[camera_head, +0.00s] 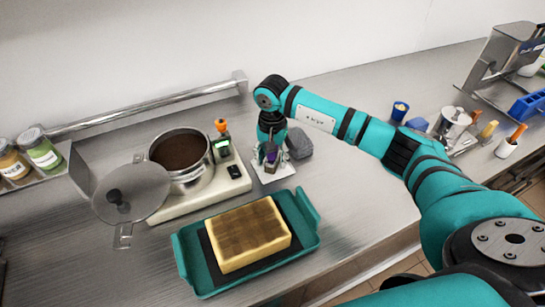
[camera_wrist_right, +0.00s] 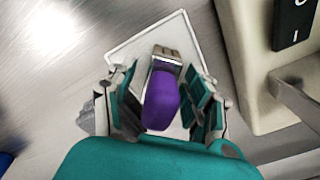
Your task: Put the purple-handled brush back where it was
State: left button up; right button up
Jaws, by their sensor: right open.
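The purple-handled brush (camera_wrist_right: 161,100) lies over a small white tray (camera_wrist_right: 122,48) in the right wrist view, its bristle end toward the top of the picture. In the head view a bit of its purple handle (camera_head: 271,158) shows under my right gripper, and the white tray (camera_head: 266,177) shows around it. My right gripper (camera_wrist_right: 160,104) is open, with one finger on each side of the handle. A gap shows between the handle and the fingers. In the head view my right gripper (camera_head: 270,155) points down at the tray. My left gripper is not in view.
A grey pad (camera_head: 299,143) lies close on the right. A teal tray (camera_head: 187,266) with a yellow block (camera_head: 248,237) is in front.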

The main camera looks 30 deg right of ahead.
jog(key=shift+r, duration=0.25)
jog(key=shift+w+r, duration=0.1)
jog(key=shift+r, duration=0.2)
notch_tip(320, 180, up, 11)
jog(key=b, duration=0.3)
jog(key=shift+f, duration=0.2)
jog(key=shift+r, duration=0.3)
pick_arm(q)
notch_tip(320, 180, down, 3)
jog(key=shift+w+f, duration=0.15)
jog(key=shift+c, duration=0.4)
